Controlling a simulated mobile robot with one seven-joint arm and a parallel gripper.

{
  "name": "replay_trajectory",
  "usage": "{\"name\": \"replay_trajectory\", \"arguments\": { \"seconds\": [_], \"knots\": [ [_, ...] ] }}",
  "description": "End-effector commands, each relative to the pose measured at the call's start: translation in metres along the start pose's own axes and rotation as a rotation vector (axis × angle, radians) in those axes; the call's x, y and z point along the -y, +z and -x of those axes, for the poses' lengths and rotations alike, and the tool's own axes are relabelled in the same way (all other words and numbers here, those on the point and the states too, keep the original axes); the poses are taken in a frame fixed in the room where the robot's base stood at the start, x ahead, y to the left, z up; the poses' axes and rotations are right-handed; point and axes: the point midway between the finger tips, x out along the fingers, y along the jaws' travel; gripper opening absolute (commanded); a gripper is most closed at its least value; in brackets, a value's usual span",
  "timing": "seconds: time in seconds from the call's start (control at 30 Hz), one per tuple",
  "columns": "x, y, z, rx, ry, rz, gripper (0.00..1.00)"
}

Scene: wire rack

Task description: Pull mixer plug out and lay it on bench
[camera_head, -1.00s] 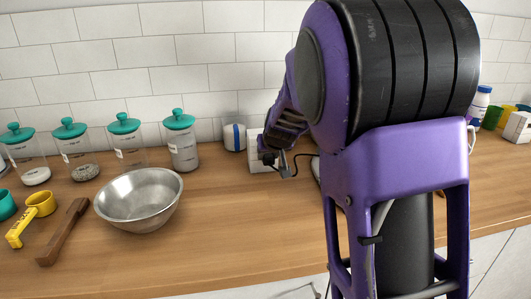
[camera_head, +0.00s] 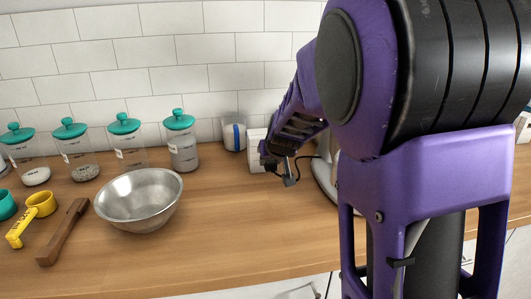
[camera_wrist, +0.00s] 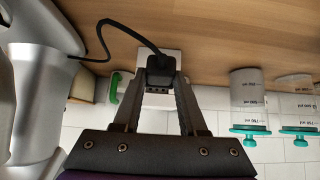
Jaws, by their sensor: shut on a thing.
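The black mixer plug (camera_wrist: 160,68) is between the fingertips of my gripper (camera_wrist: 161,75), which is shut on it in the wrist view. Its black cord (camera_wrist: 107,26) loops left to the silver-grey mixer (camera_wrist: 47,85). The white outlet box (camera_wrist: 158,102) shows behind the plug and between the fingers. Whether the pins are clear of it I cannot tell. In the head view my gripper (camera_head: 288,174) is low over the wooden bench (camera_head: 235,200), in front of the white outlet box (camera_head: 256,150). My arm hides most of the mixer (camera_head: 325,178).
A steel bowl (camera_head: 139,200) stands left of my gripper. Jars with teal lids (camera_head: 180,145) line the tiled wall, beside a blue-banded white canister (camera_head: 234,137). A yellow measuring cup (camera_head: 38,205) and a brown wooden tool (camera_head: 63,232) lie far left. Bench between bowl and gripper is clear.

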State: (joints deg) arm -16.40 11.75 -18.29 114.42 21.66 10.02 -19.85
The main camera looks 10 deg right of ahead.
Motion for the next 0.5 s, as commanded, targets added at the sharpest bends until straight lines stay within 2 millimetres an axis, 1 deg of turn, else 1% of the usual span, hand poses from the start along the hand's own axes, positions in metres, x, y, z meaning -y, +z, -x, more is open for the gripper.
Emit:
{"name": "replay_trajectory", "arguments": {
  "seconds": [0.27, 0.5],
  "knots": [
    [0.000, 0.000, 0.001, -0.001, 0.000, 0.000, 0.00],
    [0.000, 0.010, 0.013, -0.002, 0.000, -0.001, 0.00]
  ]
}}
